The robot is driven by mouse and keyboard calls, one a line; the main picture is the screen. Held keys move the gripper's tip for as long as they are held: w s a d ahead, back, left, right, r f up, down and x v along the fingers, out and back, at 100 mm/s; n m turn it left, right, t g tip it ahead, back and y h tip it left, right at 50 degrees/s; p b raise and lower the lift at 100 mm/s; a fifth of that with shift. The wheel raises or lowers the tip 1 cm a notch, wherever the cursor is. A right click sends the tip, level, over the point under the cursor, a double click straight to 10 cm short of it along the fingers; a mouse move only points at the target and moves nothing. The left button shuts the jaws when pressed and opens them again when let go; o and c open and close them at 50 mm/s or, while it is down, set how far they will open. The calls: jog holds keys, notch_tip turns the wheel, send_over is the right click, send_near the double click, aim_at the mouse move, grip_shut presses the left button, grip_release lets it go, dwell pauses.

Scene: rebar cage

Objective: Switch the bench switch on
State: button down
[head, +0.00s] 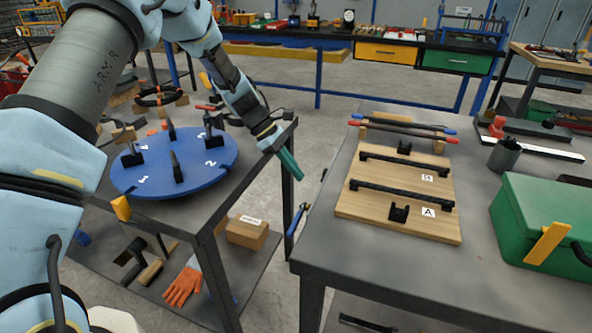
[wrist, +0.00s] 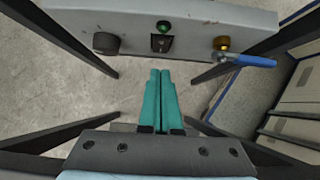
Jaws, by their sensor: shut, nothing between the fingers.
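In the wrist view a grey panel (wrist: 195,15) runs across the top. A small black switch (wrist: 161,43) sits at its middle, with a green button or lamp (wrist: 163,27) right beside it. Whether the switch is on or off cannot be told. My gripper (wrist: 160,72) has teal fingers shut together and empty, pointing toward the switch and apart from it in the picture. In the head view my gripper (head: 297,177) hangs over the gap between the two benches. The switch does not show in the head view.
The panel also carries a black knob (wrist: 106,43) and a brass valve (wrist: 221,43) with a blue lever (wrist: 252,61). A blue turntable (head: 135,185) stands left; a wooden board (head: 375,217) and green case (head: 540,225) lie on the right bench (head: 310,245).

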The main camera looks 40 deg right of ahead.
jog(key=p+x, duration=0.1)
jog(key=x, duration=0.6)
jog(key=shift+s+d+f+g+b, duration=0.1)
jog(key=shift+s+f+g+b, duration=0.15)
jog(key=shift+g+b, duration=0.25)
jog(key=shift+r, duration=0.1)
jog(key=shift+r+p, duration=0.65)
jog(key=shift+r, duration=0.15)
